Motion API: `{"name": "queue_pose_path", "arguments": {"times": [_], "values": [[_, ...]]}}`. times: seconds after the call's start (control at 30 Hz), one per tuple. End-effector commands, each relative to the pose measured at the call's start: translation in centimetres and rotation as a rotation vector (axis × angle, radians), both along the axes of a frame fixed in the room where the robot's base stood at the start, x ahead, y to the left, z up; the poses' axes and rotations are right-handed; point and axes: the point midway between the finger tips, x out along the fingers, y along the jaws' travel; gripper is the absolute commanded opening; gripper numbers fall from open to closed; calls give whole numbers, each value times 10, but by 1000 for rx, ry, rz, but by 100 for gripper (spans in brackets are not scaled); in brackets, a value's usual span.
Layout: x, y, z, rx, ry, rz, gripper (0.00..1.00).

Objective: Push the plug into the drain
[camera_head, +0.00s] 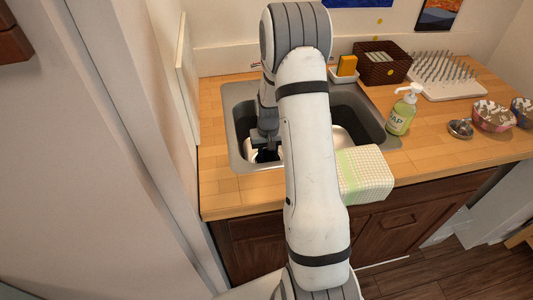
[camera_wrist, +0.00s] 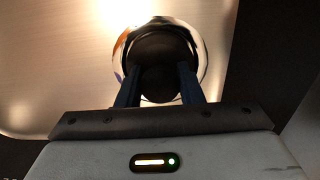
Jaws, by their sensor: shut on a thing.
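In the wrist view a dark round plug (camera_wrist: 159,84) sits between the two fingers of my gripper (camera_wrist: 159,74), which is shut on it. Beyond it is the drain, whose shiny metal rim (camera_wrist: 203,52) circles a dark middle. The plug overlaps the near part of the drain in this view; I cannot tell whether it touches the drain or is seated. In the head view my gripper (camera_head: 264,154) reaches down into the left part of the sink (camera_head: 237,120). The plug and drain are mostly hidden there.
A checked cloth (camera_head: 365,175) lies over the sink's front edge, right of my arm. A soap bottle (camera_head: 403,110), a sponge (camera_head: 347,65), a dark basket (camera_head: 383,66), a drying rack (camera_head: 445,78) and bowls (camera_head: 493,116) stand on the counter. A wall is close on the left.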

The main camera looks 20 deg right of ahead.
Motion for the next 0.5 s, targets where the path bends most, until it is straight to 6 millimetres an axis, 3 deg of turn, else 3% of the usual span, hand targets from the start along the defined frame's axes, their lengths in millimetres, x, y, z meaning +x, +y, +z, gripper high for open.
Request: {"name": "queue_pose_path", "arguments": {"times": [0.07, 0.1, 0.37, 0.5], "values": [[0, 0, 0, 0, 0, 0, 0], [0, 0, 0, 0, 0, 0, 37], [0, 0, 0, 0, 0, 0, 58], [0, 0, 0, 0, 0, 0, 59]]}}
